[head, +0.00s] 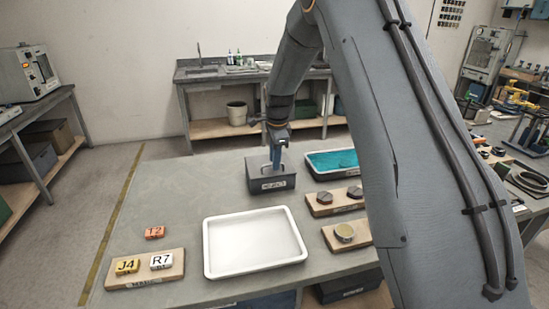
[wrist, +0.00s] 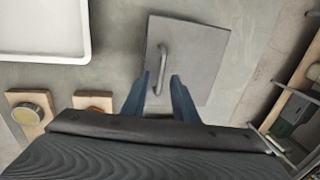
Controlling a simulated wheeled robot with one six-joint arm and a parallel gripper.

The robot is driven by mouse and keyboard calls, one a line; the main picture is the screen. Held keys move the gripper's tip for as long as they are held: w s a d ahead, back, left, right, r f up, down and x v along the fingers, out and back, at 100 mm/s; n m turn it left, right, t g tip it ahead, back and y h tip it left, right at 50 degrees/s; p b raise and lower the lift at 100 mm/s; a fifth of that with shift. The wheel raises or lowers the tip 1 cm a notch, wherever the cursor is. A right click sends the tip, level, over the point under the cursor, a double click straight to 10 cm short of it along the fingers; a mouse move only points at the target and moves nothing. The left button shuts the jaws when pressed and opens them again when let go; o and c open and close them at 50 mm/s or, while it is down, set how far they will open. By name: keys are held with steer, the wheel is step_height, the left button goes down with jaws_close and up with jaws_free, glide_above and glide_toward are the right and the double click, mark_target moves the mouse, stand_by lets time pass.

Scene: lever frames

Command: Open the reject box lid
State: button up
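The reject box (head: 271,182) is a dark grey box with a label on its front, standing toward the back of the table. Its lid is closed, and a curved metal handle stands on top. In the wrist view the lid (wrist: 195,60) shows as a grey square with the handle (wrist: 162,68) on its left part. My gripper (head: 276,155) is over the lid from above. In the wrist view its two blue fingers (wrist: 160,82) are apart, on either side of the near end of the handle, with gaps visible. I cannot tell how far down they reach.
A white tray (head: 209,261) lies in front of the box. A teal-filled tray (head: 316,172) is right of it. Wooden blocks with dark pieces (head: 318,209) and a round piece (head: 330,241) stand at right. Tiles on a board (head: 175,277) and an orange tile (head: 154,232) lie at left.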

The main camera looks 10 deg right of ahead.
jaws_close()
stand_by(1.4)
